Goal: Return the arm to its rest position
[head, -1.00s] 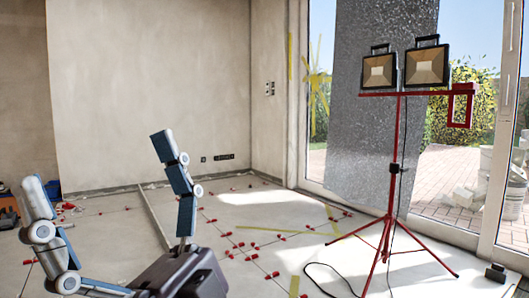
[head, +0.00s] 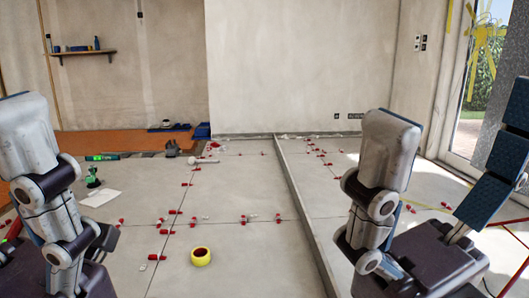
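My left gripper (head: 28,130) is at the left edge, with one grey jointed finger pointing up; its other fingers are cut off or hidden, so its opening cannot be told. My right gripper (head: 448,135) is at the right, close to the camera. Its grey finger and its blue-padded finger point up and stand well apart, with nothing between them. Its dark palm is at the bottom right. Neither gripper is seen touching anything in the room. The arm links below the hands are out of view.
Large floor tiles (head: 240,185) with several red levelling clips spread ahead. A yellow tape roll (head: 201,256) lies on them. A raised strip (head: 297,200) crosses the floor. A shelf (head: 84,52) hangs behind.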

